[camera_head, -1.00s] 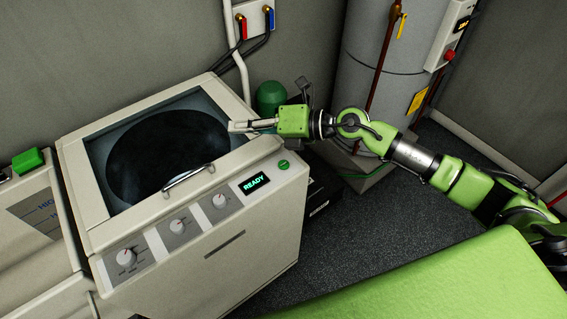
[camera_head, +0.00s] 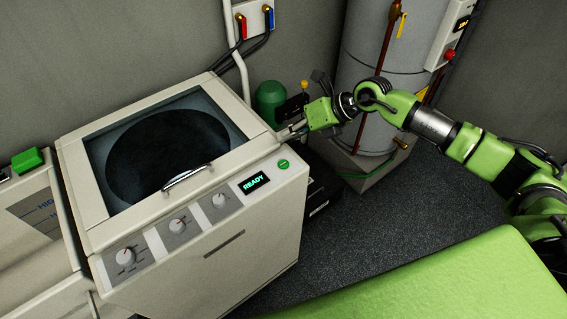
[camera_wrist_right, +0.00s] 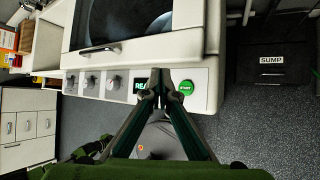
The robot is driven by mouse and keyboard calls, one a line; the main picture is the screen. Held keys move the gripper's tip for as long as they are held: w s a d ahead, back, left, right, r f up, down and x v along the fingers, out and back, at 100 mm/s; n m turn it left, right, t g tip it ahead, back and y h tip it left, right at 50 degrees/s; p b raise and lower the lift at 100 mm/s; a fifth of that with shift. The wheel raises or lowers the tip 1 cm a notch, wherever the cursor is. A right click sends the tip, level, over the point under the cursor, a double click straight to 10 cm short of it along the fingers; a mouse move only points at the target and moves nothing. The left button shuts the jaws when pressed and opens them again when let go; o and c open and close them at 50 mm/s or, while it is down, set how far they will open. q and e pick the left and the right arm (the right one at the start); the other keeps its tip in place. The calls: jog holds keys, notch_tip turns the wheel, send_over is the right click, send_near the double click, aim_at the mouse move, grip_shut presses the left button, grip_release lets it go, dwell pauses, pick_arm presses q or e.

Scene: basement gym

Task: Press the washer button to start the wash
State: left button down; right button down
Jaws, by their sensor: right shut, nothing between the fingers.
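The washer (camera_head: 225,235) is a cream top-loader with a dark window in its closed lid. Its green start button (camera_head: 283,164) sits at the right end of the sloped front panel, beside a display (camera_head: 254,183) reading READY. In the right wrist view the round green button (camera_wrist_right: 186,88) shows just right of my fingertips. My right gripper (camera_head: 287,132) is shut and empty, near the washer's right rear edge, above and behind the button in the head view. In the wrist view its fingertips (camera_wrist_right: 161,84) overlap the display's edge. I cannot tell any contact. My left gripper is not in view.
Three knobs (camera_head: 177,226) line the washer's panel. A grey tank (camera_head: 365,75) with pipes stands behind my right arm. A green rounded object (camera_head: 270,98) stands behind the washer. A box labelled SUMP (camera_wrist_right: 272,62) is to its right. A green surface (camera_head: 440,285) fills the front right.

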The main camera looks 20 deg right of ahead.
aim_at(286, 164)
jog(key=shift+f+b, duration=2.95)
jog(key=shift+f, duration=1.35)
jog(key=shift+f+b, duration=0.3)
jog(key=shift+f, duration=0.15)
jog(key=shift+f+b, duration=0.3)
jog(key=shift+f, duration=0.1)
jog(key=shift+r+p, duration=0.65)
jog(key=shift+r, duration=0.2)
jog(key=shift+r+p, duration=1.9)
jog(key=shift+r, duration=0.65)
